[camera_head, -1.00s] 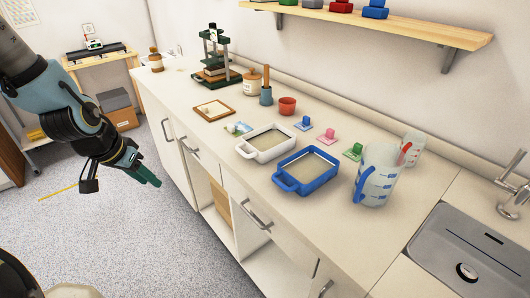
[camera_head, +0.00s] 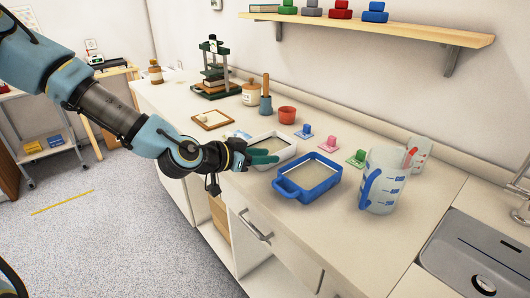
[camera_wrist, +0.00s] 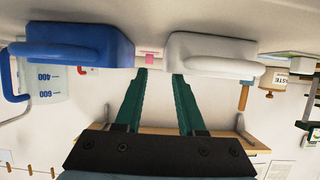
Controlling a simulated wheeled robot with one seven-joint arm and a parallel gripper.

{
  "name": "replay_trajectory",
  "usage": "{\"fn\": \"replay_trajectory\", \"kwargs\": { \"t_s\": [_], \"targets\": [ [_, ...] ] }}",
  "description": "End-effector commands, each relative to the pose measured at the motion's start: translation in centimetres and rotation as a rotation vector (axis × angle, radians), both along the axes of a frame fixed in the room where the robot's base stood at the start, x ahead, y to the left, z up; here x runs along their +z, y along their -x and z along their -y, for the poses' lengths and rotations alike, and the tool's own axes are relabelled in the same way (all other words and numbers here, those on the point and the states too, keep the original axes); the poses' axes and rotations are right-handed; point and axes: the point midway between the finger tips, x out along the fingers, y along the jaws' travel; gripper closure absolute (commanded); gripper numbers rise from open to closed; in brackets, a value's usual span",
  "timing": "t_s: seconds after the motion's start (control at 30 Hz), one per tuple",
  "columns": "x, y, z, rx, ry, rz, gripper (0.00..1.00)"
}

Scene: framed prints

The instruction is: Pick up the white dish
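The white dish (camera_head: 288,153) is a rectangular tray with a looped handle, standing on the counter. My arm and gripper hide its near left side in the head view. In the wrist view, which is upside down, the white dish (camera_wrist: 212,50) and its handle are at the top, right of centre. My gripper (camera_head: 263,158) has green fingers and is at the near edge of the dish in the head view. In the wrist view, the gripper (camera_wrist: 160,75) is open, its fingers apart with nothing between them. The right fingertip is close to the dish; I cannot tell if they touch.
A blue dish (camera_head: 313,180) stands right of the white dish. A measuring jug (camera_head: 382,185) and a sink (camera_head: 475,252) are farther right. Small blue, pink and green stamps lie behind the dishes. A red cup (camera_head: 287,115), a wooden frame (camera_head: 212,119) and a press stand farther back.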

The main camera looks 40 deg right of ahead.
Motion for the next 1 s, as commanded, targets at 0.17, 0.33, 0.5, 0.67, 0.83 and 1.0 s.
{"fn": "replay_trajectory", "kwargs": {
  "t_s": [0.17,0.33,0.5,0.67,0.83,1.0],
  "targets": [
    [-0.3,-0.2,1.2,0.001,0.000,-0.002,0.61],
    [-1.0,-0.6,3.4,0.002,-0.001,-0.004,0.61],
    [-1.8,-0.4,5.0,-0.001,-0.001,-0.001,0.61],
    [-2.0,-0.5,5.1,0.000,-0.002,0.000,0.61],
    [-2.0,-0.5,5.1,0.000,-0.002,0.000,0.69],
    [-2.0,-0.5,5.1,0.000,-0.002,0.000,0.88]
  ]
}}
